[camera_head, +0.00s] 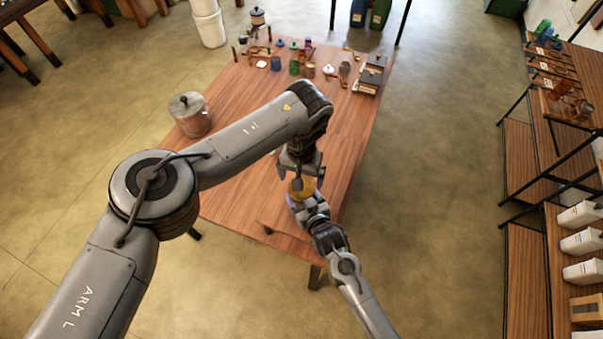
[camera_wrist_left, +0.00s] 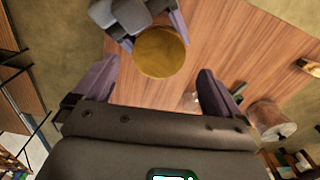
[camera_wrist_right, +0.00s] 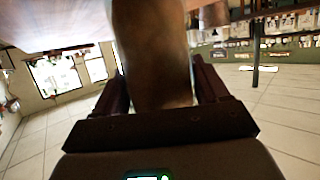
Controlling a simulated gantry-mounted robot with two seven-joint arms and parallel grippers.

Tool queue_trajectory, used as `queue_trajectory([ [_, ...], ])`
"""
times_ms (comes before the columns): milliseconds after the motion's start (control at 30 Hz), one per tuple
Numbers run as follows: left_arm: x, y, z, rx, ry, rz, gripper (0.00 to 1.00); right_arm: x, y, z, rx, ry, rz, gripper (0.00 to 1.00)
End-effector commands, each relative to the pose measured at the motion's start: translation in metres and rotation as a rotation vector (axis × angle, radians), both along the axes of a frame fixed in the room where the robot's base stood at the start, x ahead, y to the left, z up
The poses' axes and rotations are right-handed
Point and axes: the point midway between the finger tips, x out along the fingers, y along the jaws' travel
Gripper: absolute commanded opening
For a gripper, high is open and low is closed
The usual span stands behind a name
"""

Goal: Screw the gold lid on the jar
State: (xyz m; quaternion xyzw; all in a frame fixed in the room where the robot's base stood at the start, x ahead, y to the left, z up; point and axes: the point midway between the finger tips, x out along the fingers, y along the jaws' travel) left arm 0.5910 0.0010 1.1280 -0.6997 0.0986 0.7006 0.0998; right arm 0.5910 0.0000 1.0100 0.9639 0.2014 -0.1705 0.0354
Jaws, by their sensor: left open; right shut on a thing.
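A round gold lid (camera_head: 302,188) shows between my two grippers at the table's near right side; its flat top also shows in the left wrist view (camera_wrist_left: 160,51). My left gripper (camera_wrist_left: 157,70) is open and points down at the lid, with its fingertips on either side and apart from it. My right gripper (camera_wrist_right: 158,88) is shut on a brownish jar (camera_wrist_right: 152,50), which fills the middle of the right wrist view. The lid appears to sit on this jar, beside my right gripper's fingers. The joint is hidden, so I cannot tell how tight it is.
Several small jars, tools and dark boxes (camera_head: 369,78) crowd the far end of the wooden table (camera_head: 345,130). Shelves (camera_head: 526,170) stand to the right. The table's middle is mostly clear.

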Motion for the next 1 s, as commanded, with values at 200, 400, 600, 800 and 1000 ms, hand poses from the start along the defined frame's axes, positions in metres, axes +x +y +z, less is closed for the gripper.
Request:
queue_trajectory([
  [200,0.026,0.013,0.002,0.086,-0.127,-0.124,0.98,0.0,0.0,0.0,0.0,0.001,0.0,0.0],
  [400,0.077,0.004,0.028,0.203,-0.404,-0.306,0.98,0.0,0.0,0.0,0.0,0.001,0.0,0.0],
  [600,0.113,-0.055,0.092,0.247,-0.725,-0.407,0.98,0.0,0.0,-0.001,0.0,0.001,0.0,0.0],
  [800,0.116,-0.106,0.16,0.253,-0.947,-0.326,0.98,0.0,0.0,0.0,0.0,0.001,0.0,0.0],
  [1000,0.102,-0.11,0.211,0.248,-0.979,-0.082,0.98,0.0,0.0,0.0,-0.001,0.001,-0.001,0.0],
])
